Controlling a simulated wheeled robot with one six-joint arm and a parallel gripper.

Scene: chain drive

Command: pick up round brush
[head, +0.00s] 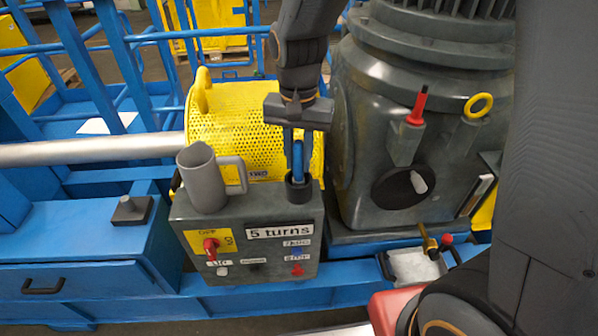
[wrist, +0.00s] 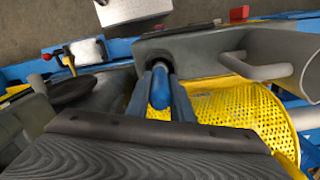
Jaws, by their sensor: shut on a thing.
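The round brush, as far as I can tell, is the tool with the blue handle (head: 298,158); the handle also shows in the wrist view (wrist: 160,88). It stands upright with its lower end inside a black round holder (head: 298,190) on top of the grey control box, so its brush end is hidden. My gripper (head: 298,142) points down from above and is shut on the blue handle, one finger on each side. In the wrist view my gripper (wrist: 160,80) has the handle between its fingers.
A grey jug (head: 202,178) stands close left on the control box (head: 250,248). A yellow perforated guard (head: 235,110) is behind. The big grey housing (head: 370,165) rises close right, with a red-handled tool (head: 419,106) and yellow ring (head: 479,105).

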